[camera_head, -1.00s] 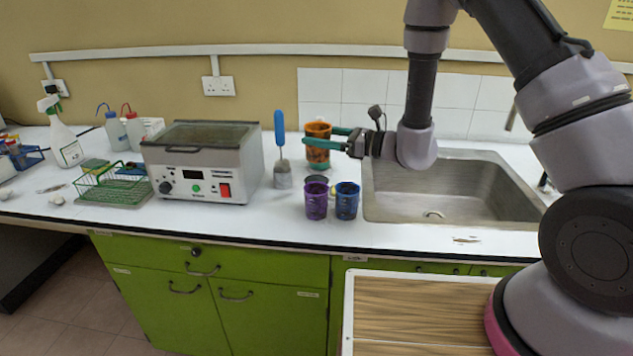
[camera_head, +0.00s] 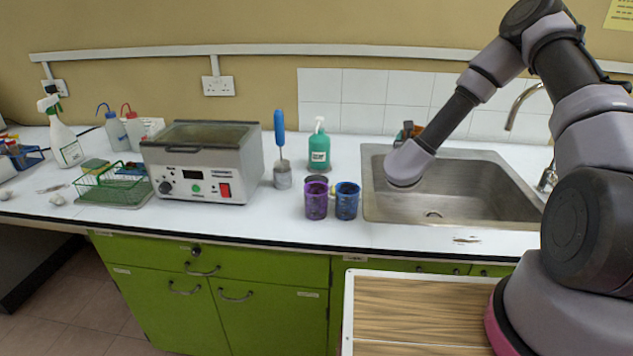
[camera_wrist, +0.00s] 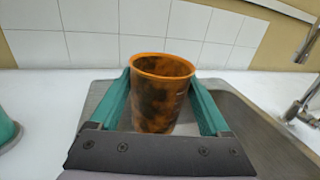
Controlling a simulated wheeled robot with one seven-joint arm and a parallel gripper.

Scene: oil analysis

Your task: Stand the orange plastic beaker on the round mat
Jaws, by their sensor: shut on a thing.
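The orange plastic beaker (camera_wrist: 160,95) is upright between the two teal fingers of my gripper (camera_wrist: 160,78) in the wrist view, with dark blotches on its wall. The fingers are shut on its sides. In the head view, only a little of the beaker (camera_head: 419,131) and of my gripper (camera_head: 407,130) shows behind my arm, over the back of the sink. I cannot make out a round mat in either view.
The metal sink (camera_head: 470,200) lies under my arm. A green soap bottle (camera_head: 319,150), purple beaker (camera_head: 316,203) and blue beaker (camera_head: 347,204) stand left of it, with a darker cup partly hidden behind. A water bath (camera_head: 205,160) stands further left.

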